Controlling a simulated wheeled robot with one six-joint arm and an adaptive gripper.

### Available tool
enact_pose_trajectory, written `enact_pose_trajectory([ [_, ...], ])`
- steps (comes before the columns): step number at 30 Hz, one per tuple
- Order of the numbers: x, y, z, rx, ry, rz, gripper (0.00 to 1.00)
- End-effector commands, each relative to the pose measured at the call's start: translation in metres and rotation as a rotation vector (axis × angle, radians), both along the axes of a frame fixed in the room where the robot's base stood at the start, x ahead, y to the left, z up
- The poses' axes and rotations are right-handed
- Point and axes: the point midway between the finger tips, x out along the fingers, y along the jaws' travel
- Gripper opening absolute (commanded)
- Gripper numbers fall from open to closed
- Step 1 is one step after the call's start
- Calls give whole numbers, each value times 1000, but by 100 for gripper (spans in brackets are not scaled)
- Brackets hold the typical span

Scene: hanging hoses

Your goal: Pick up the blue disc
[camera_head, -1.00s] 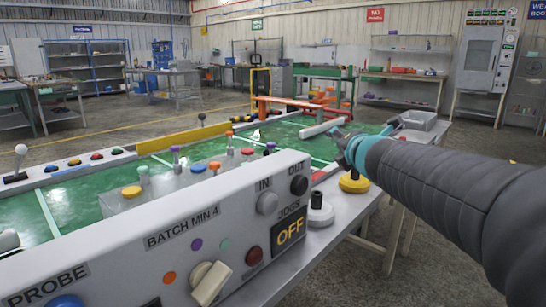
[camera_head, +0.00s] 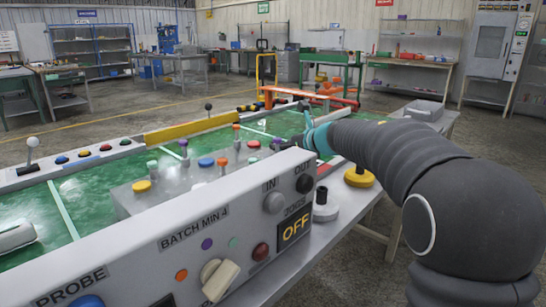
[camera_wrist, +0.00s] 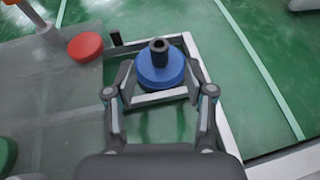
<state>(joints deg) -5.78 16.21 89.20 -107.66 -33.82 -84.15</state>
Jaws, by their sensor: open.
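The blue disc (camera_wrist: 160,72) shows in the wrist view. A dark, hollow-topped post (camera_wrist: 158,48) stands up from its middle. It sits inside a pale square frame (camera_wrist: 160,97) over the green surface. My gripper (camera_wrist: 158,80) is open, with one finger on each side of the disc in this view; I see no clear contact and cannot tell the height gap. In the head view my gripper (camera_head: 308,122) reaches over the green table behind the white control panel, and this blue disc cannot be made out there.
A grey block (camera_wrist: 62,110) with a red disc (camera_wrist: 85,46) stands left of my gripper in the wrist view. In the head view the white panel (camera_head: 190,255) stands in front, with a yellow-based knob (camera_head: 359,178) and a grey bin (camera_head: 424,110) to the right.

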Motion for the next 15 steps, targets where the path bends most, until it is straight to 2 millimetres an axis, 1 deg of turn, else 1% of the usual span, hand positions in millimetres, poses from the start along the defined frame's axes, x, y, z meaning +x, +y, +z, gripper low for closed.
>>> enact_pose_trajectory([
  [1, 3, 4, -2, 0, 0, 1, 54],
  [8, 13, 12, -8, 2, 1, 0, 54],
  [15, 36, 33, -19, 1, 1, -1, 54],
])
